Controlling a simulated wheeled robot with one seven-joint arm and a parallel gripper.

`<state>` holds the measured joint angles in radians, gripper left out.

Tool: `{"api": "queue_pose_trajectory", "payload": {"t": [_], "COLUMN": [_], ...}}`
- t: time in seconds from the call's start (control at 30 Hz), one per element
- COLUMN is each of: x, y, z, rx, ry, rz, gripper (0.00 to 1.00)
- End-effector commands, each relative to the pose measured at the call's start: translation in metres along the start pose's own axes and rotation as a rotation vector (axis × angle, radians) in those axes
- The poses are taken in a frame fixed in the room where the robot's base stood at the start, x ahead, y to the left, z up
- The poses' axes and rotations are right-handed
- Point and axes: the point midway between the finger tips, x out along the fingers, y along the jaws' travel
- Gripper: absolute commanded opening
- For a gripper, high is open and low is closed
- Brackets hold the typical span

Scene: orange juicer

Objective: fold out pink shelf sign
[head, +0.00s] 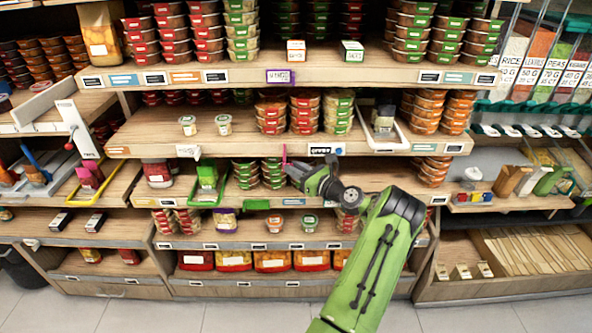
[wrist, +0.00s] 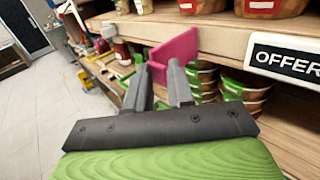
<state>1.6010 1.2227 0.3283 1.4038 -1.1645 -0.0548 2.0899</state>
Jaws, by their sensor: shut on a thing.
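The pink shelf sign (wrist: 176,52) is a flat panel at the front edge of the middle shelf. In the wrist view it sticks out from the shelf edge, and its lower part is hidden behind my fingers. In the head view the sign (head: 284,155) shows only as a thin pink strip, nearly edge-on. My gripper (wrist: 159,70) is shut on the sign's lower part. In the head view my gripper (head: 291,168) is just under the sign, with my green arm reaching in from the lower right.
A white OFFER label (wrist: 285,58) sits on the same shelf edge, right of the sign. Stacked green-lidded tubs (wrist: 243,90) stand on the shelf below, close to my gripper. The aisle floor (wrist: 40,110) is open on the left.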

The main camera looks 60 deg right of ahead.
Motion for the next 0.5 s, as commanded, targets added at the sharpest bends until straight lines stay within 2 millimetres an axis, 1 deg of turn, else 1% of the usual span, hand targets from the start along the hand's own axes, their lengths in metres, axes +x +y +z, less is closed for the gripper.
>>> {"api": "queue_pose_trajectory", "payload": {"t": [0.03,0.07,0.1,0.13,0.27,0.33,0.5], "x": [0.0019,0.0019,0.002,0.0021,0.0019,0.0016,0.0012], "y": [-0.0092,-0.0092,-0.0092,-0.0091,-0.0092,-0.0095,-0.0098], "z": [0.0123,0.0123,0.0126,0.0128,0.0121,0.0115,0.011], "rx": [-0.019,-0.019,-0.02,-0.02,-0.019,-0.019,-0.02], "ry": [-0.025,-0.025,-0.026,-0.027,-0.026,-0.025,-0.024], "rz": [-0.033,-0.033,-0.033,-0.032,-0.033,-0.034,-0.034], "gripper": [0.0,0.25,0.32,0.35,0.37,0.35,0.35]}}
